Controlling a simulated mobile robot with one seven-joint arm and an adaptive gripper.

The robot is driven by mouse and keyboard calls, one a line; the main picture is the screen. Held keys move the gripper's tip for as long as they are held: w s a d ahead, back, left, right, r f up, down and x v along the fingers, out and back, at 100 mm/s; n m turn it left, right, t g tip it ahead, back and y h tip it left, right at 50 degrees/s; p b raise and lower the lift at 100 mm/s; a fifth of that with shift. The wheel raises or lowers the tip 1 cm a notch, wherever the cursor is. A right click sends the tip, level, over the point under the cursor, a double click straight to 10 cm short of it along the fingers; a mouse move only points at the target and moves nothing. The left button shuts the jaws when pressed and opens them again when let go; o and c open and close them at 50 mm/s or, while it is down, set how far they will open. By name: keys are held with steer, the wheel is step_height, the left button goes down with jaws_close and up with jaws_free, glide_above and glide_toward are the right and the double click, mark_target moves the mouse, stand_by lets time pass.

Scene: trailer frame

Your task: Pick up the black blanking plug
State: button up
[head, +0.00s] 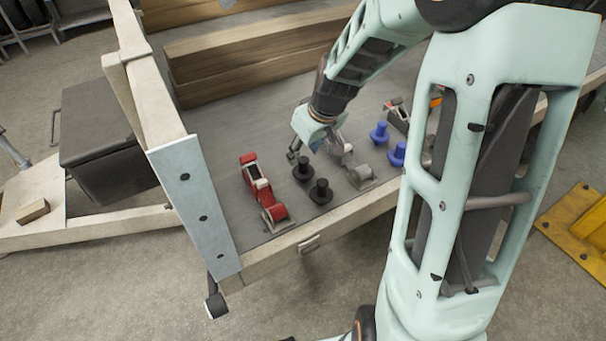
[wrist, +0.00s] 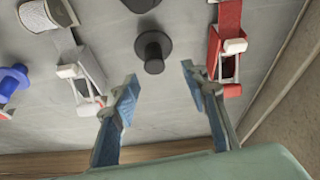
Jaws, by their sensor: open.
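Two black blanking plugs stand upright on the grey trailer bed: one farther back (head: 303,169) and one nearer the front edge (head: 320,192). In the wrist view one black plug (wrist: 153,50) shows whole just ahead of the fingertips, and the other (wrist: 140,4) is cut off by the top edge. My gripper (head: 319,156) is open and empty above the bed, close to the rear black plug. In the wrist view its two fingers (wrist: 160,80) are spread apart, with bare bed between them. Neither finger visibly touches a plug.
A red ratchet strap (head: 262,190) lies left of the plugs. A grey-white one (head: 359,172) lies to their right, partly behind my gripper. Blue plugs (head: 397,153) stand farther right. A raised end board (head: 190,190) bounds the bed at left; timber beams (head: 250,65) lie behind.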

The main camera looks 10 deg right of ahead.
mark_target(304, 160)
steer(key=f, duration=0.2)
steer(key=w+f+b, duration=0.1)
steer(key=f, duration=0.1)
steer(key=shift+d+f, duration=0.1)
steer(key=shift+d, duration=0.05)
steer(key=shift+w+f, duration=0.3)
steer(key=shift+f, duration=0.25)
steer(key=shift+c, duration=0.3)
jaws_close()
